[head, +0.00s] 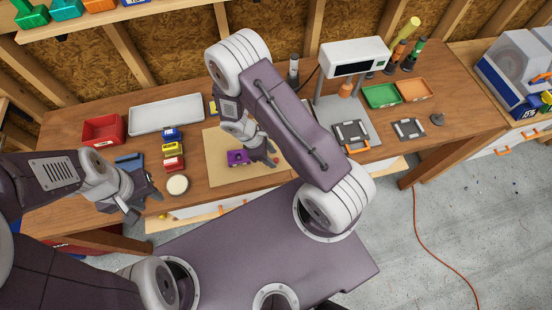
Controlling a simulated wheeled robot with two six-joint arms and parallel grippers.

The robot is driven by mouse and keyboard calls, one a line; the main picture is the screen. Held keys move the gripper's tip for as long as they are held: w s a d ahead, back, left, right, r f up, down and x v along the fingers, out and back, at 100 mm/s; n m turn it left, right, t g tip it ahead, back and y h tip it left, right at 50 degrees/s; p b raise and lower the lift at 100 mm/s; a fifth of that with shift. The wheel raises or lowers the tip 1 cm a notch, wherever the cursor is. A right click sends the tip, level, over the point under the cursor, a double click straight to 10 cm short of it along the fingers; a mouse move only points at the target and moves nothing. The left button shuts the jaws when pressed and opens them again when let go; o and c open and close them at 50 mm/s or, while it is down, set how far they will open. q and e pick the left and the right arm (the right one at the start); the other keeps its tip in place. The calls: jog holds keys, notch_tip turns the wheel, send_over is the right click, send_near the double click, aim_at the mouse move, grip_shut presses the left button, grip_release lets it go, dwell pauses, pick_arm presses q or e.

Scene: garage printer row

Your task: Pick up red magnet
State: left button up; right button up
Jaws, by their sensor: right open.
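A small red piece (276,160), which may be the red magnet, shows on the tan mat (222,178) right by the tips of my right gripper (270,159). That gripper is open and low over the mat, beside a purple block (238,157). I cannot tell whether its fingers touch the red piece. A red block with a pale label (173,164) lies further left, in a column with a yellow block (173,149) and a blue block (172,133). My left gripper (146,206) appears open and empty over the bench's front edge.
A round white-topped item (177,185) sits close to my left gripper. A red bin (103,130) and a white tray (166,114) stand behind. A scale-like device (354,56), green tray (381,96) and orange tray (413,90) are at right. My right arm hides part of the bench.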

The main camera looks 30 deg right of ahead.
jog(key=shift+s+d+f, duration=0.1)
jog(key=shift+d+f, duration=0.15)
jog(key=shift+f, duration=0.35)
jog(key=shift+d+f, duration=0.15)
jog(key=shift+f, duration=0.1)
grip_shut()
jog(key=shift+r, duration=0.15)
notch_tip(320, 180, up, 5)
jog(key=p, duration=0.4)
jog(key=s+d+r, duration=0.3)
jog(key=s+r, duration=0.3)
jog(key=s, duration=0.5)
jog(key=shift+d+p, duration=0.35)
jog(key=shift+p, duration=0.05)
